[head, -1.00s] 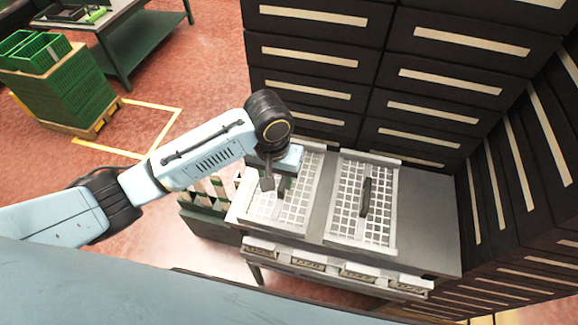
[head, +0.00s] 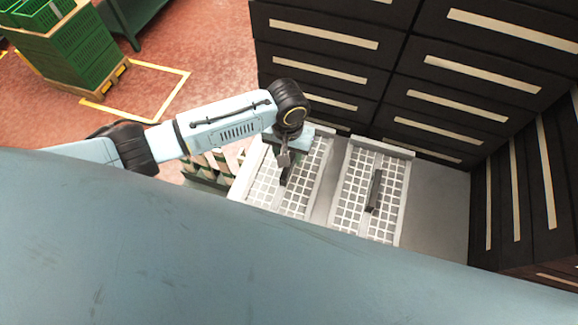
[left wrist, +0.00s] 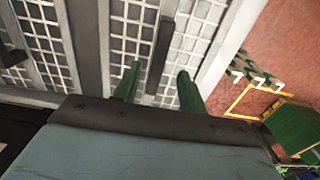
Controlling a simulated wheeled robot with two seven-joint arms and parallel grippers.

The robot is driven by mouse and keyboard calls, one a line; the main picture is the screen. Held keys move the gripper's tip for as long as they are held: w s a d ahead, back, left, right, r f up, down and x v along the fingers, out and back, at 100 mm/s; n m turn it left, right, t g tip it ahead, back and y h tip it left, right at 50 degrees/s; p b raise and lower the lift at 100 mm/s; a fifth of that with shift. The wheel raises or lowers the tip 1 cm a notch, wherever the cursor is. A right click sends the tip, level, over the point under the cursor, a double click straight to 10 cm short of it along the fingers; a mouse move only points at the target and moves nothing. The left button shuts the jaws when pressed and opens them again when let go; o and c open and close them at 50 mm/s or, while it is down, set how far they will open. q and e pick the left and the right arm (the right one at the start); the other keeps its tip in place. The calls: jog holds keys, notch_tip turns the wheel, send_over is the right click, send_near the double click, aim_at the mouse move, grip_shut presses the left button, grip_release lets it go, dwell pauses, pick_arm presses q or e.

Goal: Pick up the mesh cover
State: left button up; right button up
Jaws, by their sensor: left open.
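Two white mesh covers lie side by side on a grey metal counter, a left one (head: 262,190) and a right one (head: 352,180). The right cover's dark bar handle (head: 374,190) is in full view. My left gripper (head: 284,168) is over the left cover, partly hiding its dark handle. In the left wrist view, my open left gripper (left wrist: 158,88) has one green finger on each side of a dark handle (left wrist: 160,55), which shows between and beyond the fingertips. I cannot tell whether the fingers touch it. My right gripper is out of view.
Dark drawer cabinets (head: 330,68) stand behind and to the right of the counter (head: 440,205). A crate with cartons (head: 215,165) is left of the covers. Green crates (head: 75,50) stand on a pallet at the upper left. Red floor lies between.

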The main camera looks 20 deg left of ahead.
pick_arm(q)
notch_tip(320, 180, down, 5)
jog(key=shift+s+d+r, duration=0.1)
jog(key=shift+d+r, duration=0.05)
jog(key=shift+r, duration=0.05)
grip_shut()
